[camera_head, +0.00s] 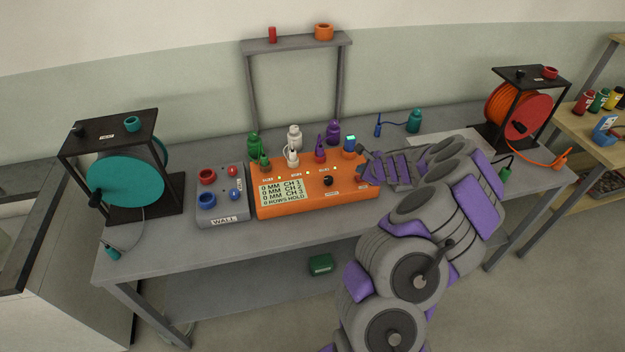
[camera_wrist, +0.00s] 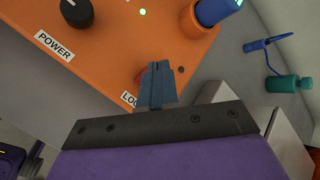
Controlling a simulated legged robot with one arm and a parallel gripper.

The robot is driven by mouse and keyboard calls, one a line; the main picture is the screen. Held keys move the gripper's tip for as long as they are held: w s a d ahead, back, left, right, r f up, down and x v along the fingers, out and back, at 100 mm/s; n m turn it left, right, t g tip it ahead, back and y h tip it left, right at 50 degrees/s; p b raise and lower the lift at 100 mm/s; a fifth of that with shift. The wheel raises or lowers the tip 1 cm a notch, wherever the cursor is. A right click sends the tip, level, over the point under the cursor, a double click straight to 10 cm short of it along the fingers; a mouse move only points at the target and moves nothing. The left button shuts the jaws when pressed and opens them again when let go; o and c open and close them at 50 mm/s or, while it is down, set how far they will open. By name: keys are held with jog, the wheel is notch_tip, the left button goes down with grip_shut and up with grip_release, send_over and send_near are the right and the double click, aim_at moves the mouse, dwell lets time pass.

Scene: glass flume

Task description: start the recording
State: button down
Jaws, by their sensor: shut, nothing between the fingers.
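The orange recorder box (camera_head: 318,206) stands on the bench. Its screen (camera_head: 283,192) reads 0 MM for CH 1, CH 2 and CH 3, then 0 ROWS HOLD. A black knob (camera_head: 328,181) is on its front; in the wrist view the knob (camera_wrist: 77,12) is beside a POWER label. My gripper (camera_wrist: 157,78) is shut and empty, over the box's right end. Its fingers partly hide a small red part (camera_wrist: 138,74) and a label starting "LO". I cannot tell whether the fingers touch it. In the head view my gripper (camera_head: 364,172) is at the box's right edge.
Coloured plugs stand along the box's back, including a blue one (camera_head: 349,147). A grey WALL box (camera_head: 221,195) is left of it. A teal reel (camera_head: 125,181) and an orange reel (camera_head: 505,113) stand at the bench ends. A teal bottle (camera_head: 414,121) stands behind my arm.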

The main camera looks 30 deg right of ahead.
jog(key=shift+f, duration=0.2)
jog(key=shift+f, duration=0.15)
jog(key=shift+a+f+b, duration=0.1)
jog(key=shift+f+b, duration=0.25)
jog(key=shift+f, duration=0.2)
dwell(0.7)
jog(key=shift+r, duration=0.1)
jog(key=shift+r+p, duration=0.95)
jog(key=shift+p, duration=0.05)
notch_tip(320, 180, up, 6)
jog(key=p, duration=0.6)
dwell(0.4)
